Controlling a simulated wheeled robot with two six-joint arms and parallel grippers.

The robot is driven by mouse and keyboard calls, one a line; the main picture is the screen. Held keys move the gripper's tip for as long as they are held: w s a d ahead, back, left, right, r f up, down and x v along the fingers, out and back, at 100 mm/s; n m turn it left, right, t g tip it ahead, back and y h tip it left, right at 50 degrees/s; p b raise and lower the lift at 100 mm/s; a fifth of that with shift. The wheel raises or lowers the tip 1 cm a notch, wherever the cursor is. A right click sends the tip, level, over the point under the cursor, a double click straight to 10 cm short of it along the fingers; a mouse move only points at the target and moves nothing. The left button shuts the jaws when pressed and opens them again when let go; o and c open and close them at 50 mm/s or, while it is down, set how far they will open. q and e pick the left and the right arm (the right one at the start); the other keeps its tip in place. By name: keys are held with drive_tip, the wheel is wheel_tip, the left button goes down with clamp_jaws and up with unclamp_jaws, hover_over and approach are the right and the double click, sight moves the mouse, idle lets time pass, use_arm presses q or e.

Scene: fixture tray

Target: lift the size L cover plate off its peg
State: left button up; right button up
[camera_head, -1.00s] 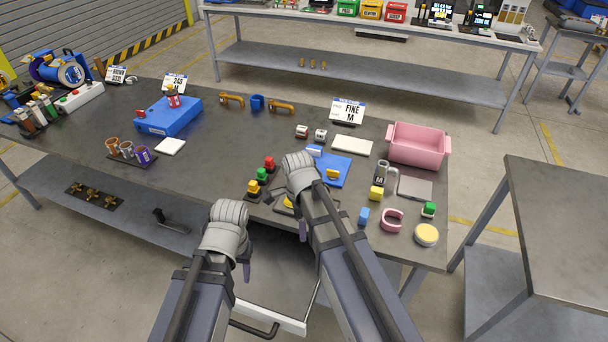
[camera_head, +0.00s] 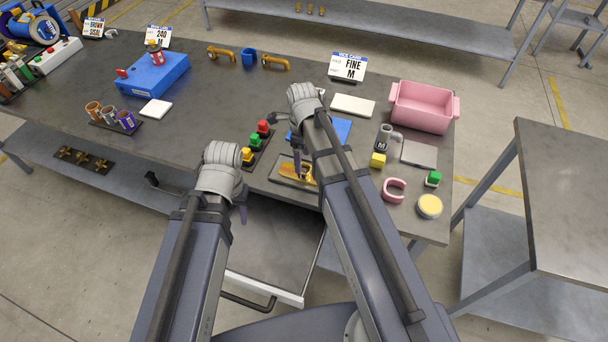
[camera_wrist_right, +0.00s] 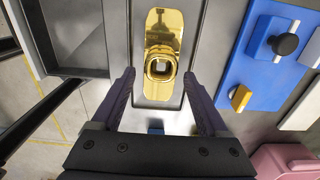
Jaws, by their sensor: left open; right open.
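A shiny gold plate (camera_wrist_right: 163,25) with rounded ends and a raised squarish collar around a light centre lies on a grey base in the right wrist view. I take it for the cover plate; no size mark is readable. It also shows in the head view (camera_head: 290,168), partly hidden by my right gripper. My left gripper (camera_head: 242,208) is open and empty, over the bench's front edge, left of the plate.
A blue board (camera_wrist_right: 258,60) with a black knob lies right of the plate. Red, green and yellow knobs (camera_head: 255,143) stand left of it. A pink bin (camera_head: 422,108) and yellow block (camera_head: 377,160) are to the right. An open drawer (camera_head: 265,250) is below.

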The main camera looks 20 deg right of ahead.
sight(304, 170)
drive_tip(key=shift+f, duration=0.2)
drive_tip(key=f+b, duration=0.5)
drive_tip(key=shift+d+f, duration=0.15)
drive_tip(key=shift+d, duration=0.1)
clamp_jaws()
idle(0.5)
